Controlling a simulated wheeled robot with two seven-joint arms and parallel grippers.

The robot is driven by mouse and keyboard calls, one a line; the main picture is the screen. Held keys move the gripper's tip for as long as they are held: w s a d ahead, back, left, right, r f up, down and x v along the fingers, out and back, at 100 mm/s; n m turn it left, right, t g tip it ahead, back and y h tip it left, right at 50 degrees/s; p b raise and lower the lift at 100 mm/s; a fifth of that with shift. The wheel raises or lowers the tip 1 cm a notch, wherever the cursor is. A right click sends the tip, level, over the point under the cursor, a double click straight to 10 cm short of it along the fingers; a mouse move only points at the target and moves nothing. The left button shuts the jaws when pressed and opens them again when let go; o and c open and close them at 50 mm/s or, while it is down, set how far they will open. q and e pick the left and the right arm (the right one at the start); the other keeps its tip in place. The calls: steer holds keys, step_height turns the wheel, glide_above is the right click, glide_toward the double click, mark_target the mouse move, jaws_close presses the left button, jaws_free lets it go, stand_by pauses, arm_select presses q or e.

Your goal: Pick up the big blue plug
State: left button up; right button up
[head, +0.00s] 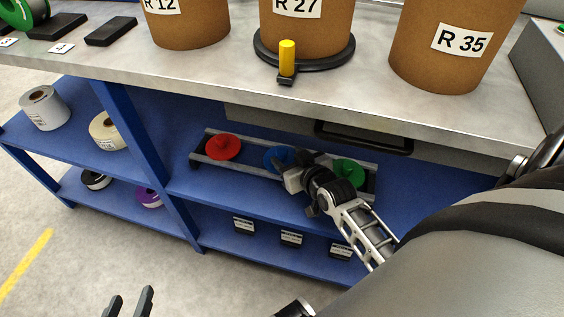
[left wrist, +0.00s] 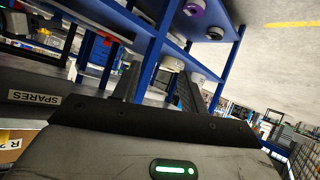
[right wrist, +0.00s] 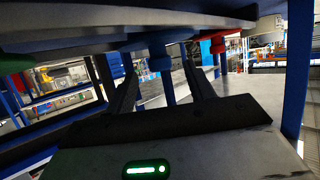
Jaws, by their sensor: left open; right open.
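The big blue plug (head: 277,156) lies in a metal rack on the upper blue shelf, between a red plug (head: 223,147) and a green plug (head: 348,172). My right gripper (head: 284,172) is open at the blue plug and partly covers it in the head view. In the right wrist view the blue plug's knob (right wrist: 160,63) shows between the open fingers, and the red plug (right wrist: 218,42) is to the right. I cannot tell whether the fingers touch the knob. My left gripper (head: 129,303) is open and empty, low at the picture's bottom, away from the shelf.
The grey worktop (head: 200,64) overhangs the shelf and carries several brown drums. A dark handle (head: 363,138) sits under its edge, near my right arm. Blue posts (head: 145,150) divide the shelves. White and cream rolls stand left; small black boxes (head: 291,239) sit below.

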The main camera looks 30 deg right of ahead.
mark_target(282, 159)
steer(key=x, duration=0.2)
steer(key=shift+w+f, duration=0.25)
steer(key=shift+w, duration=0.1)
arm_select(q)
steer(key=shift+w+d+f+g, duration=0.1)
steer(key=shift+f+g, duration=0.05)
steer(key=shift+f, duration=0.35)
steer(key=shift+w+d+f+g, duration=0.1)
steer(key=shift+f+g, duration=0.05)
steer(key=shift+f, duration=0.3)
arm_select(e)
steer(key=c, duration=1.1)
steer(key=shift+o, duration=0.2)
steer(key=shift+r, duration=0.1)
